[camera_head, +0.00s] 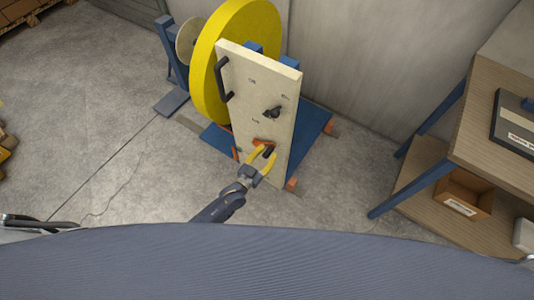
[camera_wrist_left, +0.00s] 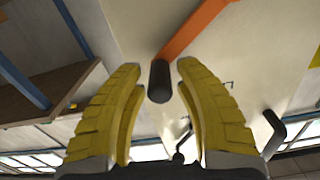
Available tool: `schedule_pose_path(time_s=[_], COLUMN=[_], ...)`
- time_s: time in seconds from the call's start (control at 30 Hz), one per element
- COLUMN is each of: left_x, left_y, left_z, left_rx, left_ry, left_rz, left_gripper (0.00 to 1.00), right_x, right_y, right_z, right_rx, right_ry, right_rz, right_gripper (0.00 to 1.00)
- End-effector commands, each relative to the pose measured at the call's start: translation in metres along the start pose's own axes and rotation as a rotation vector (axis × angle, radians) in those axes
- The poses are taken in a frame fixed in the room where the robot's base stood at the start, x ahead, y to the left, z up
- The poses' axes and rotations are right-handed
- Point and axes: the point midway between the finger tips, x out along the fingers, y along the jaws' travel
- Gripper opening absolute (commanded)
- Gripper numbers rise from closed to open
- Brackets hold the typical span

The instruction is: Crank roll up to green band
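The yellow roll (camera_head: 232,55) stands upright behind a cream panel (camera_head: 250,85). An orange crank arm (camera_head: 263,142) sits low on the panel's front, with a black handle (camera_head: 268,152). My left gripper (camera_head: 265,156) is at this handle, its yellow fingers spread. In the left wrist view, the handle (camera_wrist_left: 159,82) lies between the open fingertips (camera_wrist_left: 156,72), with a visible gap on each side. The orange crank arm (camera_wrist_left: 195,28) runs from it to the upper right. I cannot make out a green band in either view. My right gripper is not in view.
A black grab handle (camera_head: 222,80) and a black knob (camera_head: 272,112) stick out from the panel. The stand has a blue base (camera_head: 312,135). A wooden workbench (camera_head: 490,130) with a cardboard bin (camera_head: 463,194) is at right. The concrete floor at left is mostly clear.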

Motion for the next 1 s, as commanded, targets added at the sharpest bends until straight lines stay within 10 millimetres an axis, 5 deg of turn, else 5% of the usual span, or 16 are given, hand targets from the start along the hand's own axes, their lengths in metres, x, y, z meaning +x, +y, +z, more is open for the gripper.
schedule_pose_path(time_s=[0.27, 1.0], left_x=[-0.0003, -0.0004], left_y=[-0.0001, 0.0048], left_z=[0.0001, 0.0044], left_rx=[0.000, 0.042], left_ry=[0.000, -0.003], left_rz=[0.000, 0.002], left_gripper=[0.00, 0.00], right_x=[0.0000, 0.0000], right_y=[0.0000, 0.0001], right_z=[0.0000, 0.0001], right_rx=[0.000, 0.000], right_ry=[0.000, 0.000], right_rz=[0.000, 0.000], right_gripper=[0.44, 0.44])
